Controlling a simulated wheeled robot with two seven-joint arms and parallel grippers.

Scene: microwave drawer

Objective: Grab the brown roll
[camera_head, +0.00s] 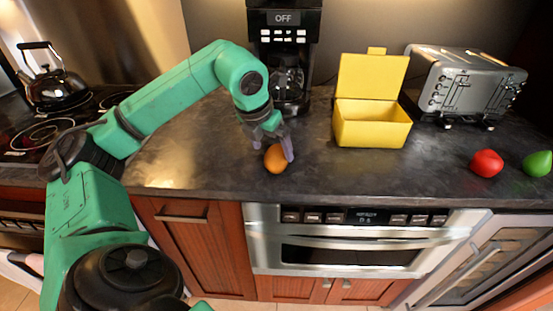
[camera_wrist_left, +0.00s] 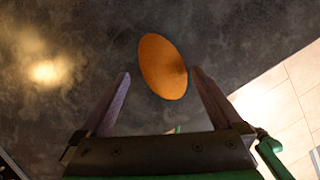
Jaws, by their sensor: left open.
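The brown roll (camera_head: 275,159) is a small orange-brown oval lying on the dark countertop near its front edge. My left gripper (camera_head: 276,146) reaches down over it from the left and behind, its fingers close to the roll. In the left wrist view the roll (camera_wrist_left: 163,67) lies just beyond the fingertips, roughly between their lines but nearer the right finger. The left gripper (camera_wrist_left: 160,80) is open, with nothing held between its fingers. I cannot tell whether a fingertip touches the roll. My right gripper is not in view.
A coffee machine (camera_head: 284,20) stands behind the gripper. An open yellow box (camera_head: 372,127) and a silver toaster (camera_head: 468,80) are to the right. A red item (camera_head: 487,163) and a green item (camera_head: 537,163) lie far right. A kettle (camera_head: 52,85) sits on the stove.

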